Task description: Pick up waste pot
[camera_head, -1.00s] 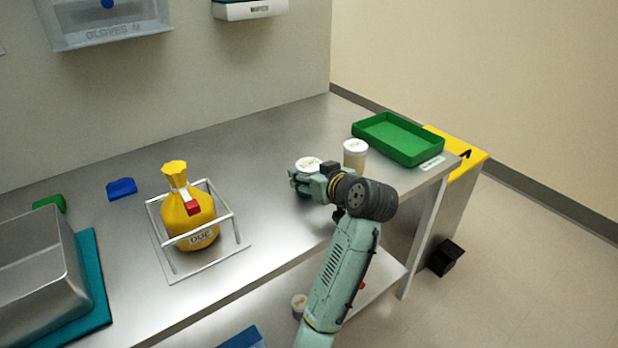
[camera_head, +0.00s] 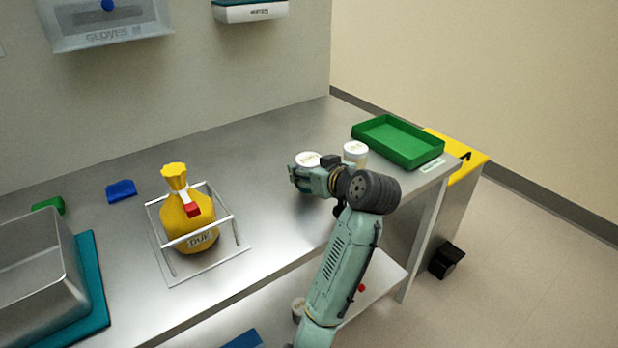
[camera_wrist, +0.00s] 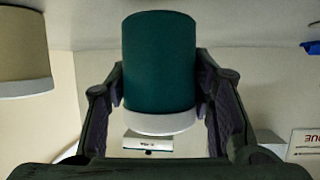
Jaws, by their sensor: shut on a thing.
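A pot with a white lid (camera_head: 307,159) is held in my gripper (camera_head: 303,180) above the right part of the steel bench. In the wrist view the pot has a dark green body (camera_wrist: 159,62) and a white lid, and it appears upside down there. My gripper (camera_wrist: 160,105) is shut on it, with one finger on each side. In the head view the gripper hides most of the pot's body. I cannot read a label on it. A second pot, cream with a white lid (camera_head: 355,148), stands just to the right, partly behind my wrist.
A green tray (camera_head: 398,141) lies at the bench's right end. A yellow bag (camera_head: 188,222) marked as due stands in a wire frame to the left. A blue object (camera_head: 121,190) and a metal bin (camera_head: 30,265) are farther left. The back middle of the bench is clear.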

